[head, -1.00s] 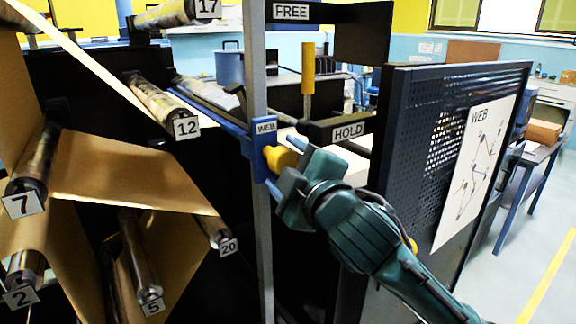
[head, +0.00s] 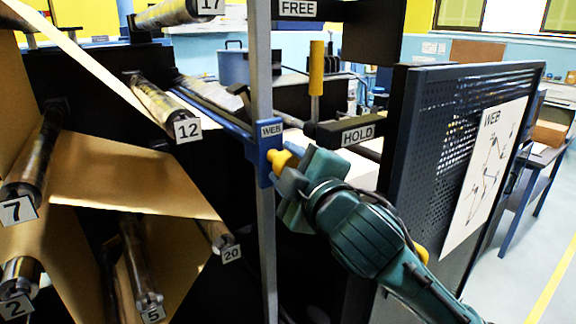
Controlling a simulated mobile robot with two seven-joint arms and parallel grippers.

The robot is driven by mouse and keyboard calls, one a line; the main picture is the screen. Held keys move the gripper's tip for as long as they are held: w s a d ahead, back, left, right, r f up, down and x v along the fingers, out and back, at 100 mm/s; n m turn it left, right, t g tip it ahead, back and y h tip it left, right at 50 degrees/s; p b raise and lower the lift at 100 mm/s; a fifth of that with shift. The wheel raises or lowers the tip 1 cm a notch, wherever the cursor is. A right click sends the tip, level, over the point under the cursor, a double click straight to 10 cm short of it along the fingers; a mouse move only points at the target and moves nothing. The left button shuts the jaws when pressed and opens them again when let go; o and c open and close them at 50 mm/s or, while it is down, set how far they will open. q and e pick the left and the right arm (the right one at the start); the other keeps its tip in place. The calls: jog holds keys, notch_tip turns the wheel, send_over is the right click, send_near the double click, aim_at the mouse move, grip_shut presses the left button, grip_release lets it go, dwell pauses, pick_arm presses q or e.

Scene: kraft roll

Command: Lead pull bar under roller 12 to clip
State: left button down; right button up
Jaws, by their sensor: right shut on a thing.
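The pull bar is a blue bar (head: 222,116) that runs from behind roller 12 to a blue end block (head: 265,165) labelled WEB, beside a grey upright post. A yellow knob (head: 281,160) sticks out of the block. My right gripper (head: 287,170) is shut on this knob; its body hides part of the knob. Roller 12 (head: 156,104) is at the upper left, with a pale paper strip coming down to it from the top left. The bar passes to the right of roller 12's label. I cannot make out a clip. My left gripper is not in view.
Rollers 7 (head: 38,160), 5 (head: 138,265), 2 (head: 18,275), 20 (head: 216,234) and 17 (head: 165,14) stand at the left with brown paper (head: 130,180). A HOLD lever with a yellow handle (head: 316,68) and a perforated panel (head: 440,130) are at the right.

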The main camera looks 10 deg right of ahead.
jog(key=c, duration=0.6)
jog(key=shift+w+d+f, duration=0.3)
jog(key=shift+d+f, duration=0.1)
jog(key=shift+d, duration=0.25)
jog(key=o, duration=1.7)
jog(key=shift+a, duration=0.1)
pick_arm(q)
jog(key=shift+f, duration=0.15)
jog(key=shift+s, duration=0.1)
